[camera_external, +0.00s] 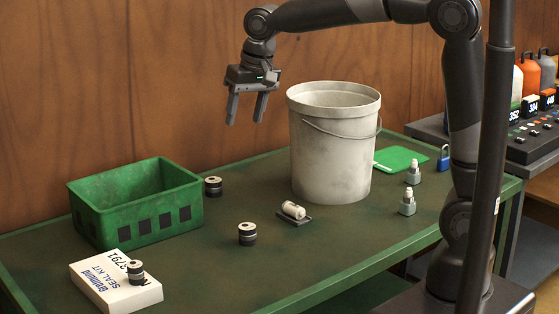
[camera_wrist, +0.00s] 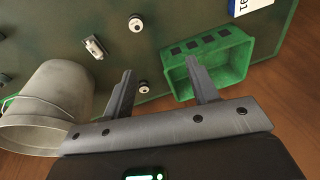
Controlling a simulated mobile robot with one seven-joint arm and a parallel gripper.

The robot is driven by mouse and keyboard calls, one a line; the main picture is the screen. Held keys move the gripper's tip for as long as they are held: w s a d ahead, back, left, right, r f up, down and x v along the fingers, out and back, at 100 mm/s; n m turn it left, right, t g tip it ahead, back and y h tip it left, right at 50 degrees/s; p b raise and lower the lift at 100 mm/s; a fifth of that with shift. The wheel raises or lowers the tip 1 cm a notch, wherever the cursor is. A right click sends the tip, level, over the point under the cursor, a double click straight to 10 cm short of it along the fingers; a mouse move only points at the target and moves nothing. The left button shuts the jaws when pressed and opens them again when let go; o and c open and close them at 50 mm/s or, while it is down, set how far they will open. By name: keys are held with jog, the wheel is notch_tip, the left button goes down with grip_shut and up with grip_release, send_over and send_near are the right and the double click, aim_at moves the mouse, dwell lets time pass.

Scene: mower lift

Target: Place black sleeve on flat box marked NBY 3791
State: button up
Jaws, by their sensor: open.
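The flat white box (camera_external: 105,287), marked SEAL KIT and 3791, lies at the table's front left. A black sleeve with a pale top (camera_external: 136,272) stands on it. A second black sleeve (camera_external: 247,234) stands mid-table, and a third (camera_external: 213,186) stands beside the green crate. My gripper (camera_external: 246,112) is open and empty, high above the back of the table. In the wrist view my gripper (camera_wrist: 159,68) is pointed down, with two sleeves (camera_wrist: 136,23) (camera_wrist: 143,86) visible below. Only a corner of the box (camera_wrist: 252,5) shows there.
A green crate (camera_external: 95,222) stands at the back left. A tall grey bucket (camera_external: 333,160) stands right of my gripper. A small pale cylinder on a dark plate (camera_external: 293,211), grey fittings (camera_external: 407,206), a green sheet (camera_external: 393,158) and a blue padlock (camera_external: 444,158) are also on the table.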

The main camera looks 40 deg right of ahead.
jog(key=s+d+r+t, duration=0.2)
jog(key=s+d, duration=0.6)
jog(key=d, duration=0.6)
jog(key=s+d+f, duration=0.2)
jog(key=s+d, duration=0.2)
jog(key=s, duration=0.2)
jog(key=s+d+f+n+t+h, duration=0.1)
jog(key=s+d+f, duration=0.2)
jog(key=s+d, duration=0.2)
jog(key=shift+s+d+f, duration=0.15)
jog(key=shift+s+f, duration=0.2)
jog(key=shift+s, duration=0.5)
